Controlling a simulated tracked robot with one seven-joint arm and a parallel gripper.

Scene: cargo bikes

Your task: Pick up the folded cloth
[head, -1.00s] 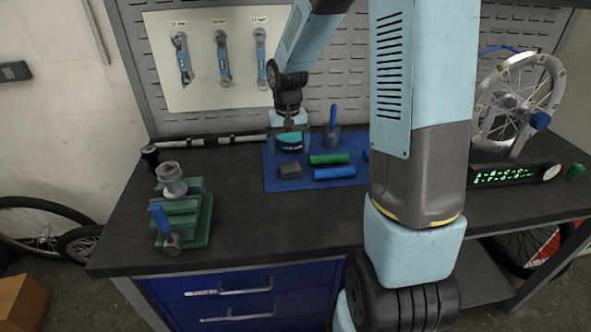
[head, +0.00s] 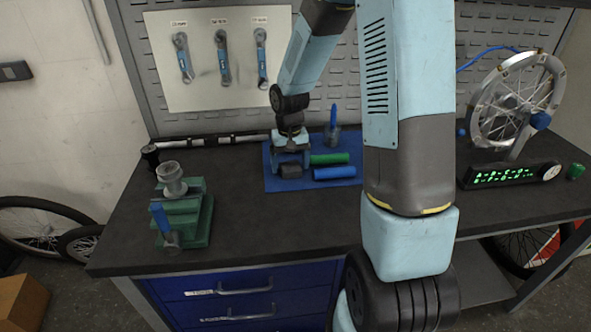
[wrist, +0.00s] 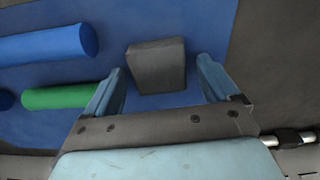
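The folded cloth (head: 291,171) appears as a small dark grey block at the left front of the blue mat. In the wrist view the cloth (wrist: 155,66) lies between and slightly beyond my two fingers, with a gap on each side. My gripper (head: 291,162) points down right over it in the head view. In the wrist view my gripper (wrist: 161,68) is open, with nothing held. Whether the fingertips reach down beside the cloth is hard to tell.
A green cylinder (head: 329,159) and a blue cylinder (head: 334,173) lie right of the cloth on the blue mat (head: 305,184). A holder with a blue-handled tool (head: 333,132) stands behind. The bench front is clear.

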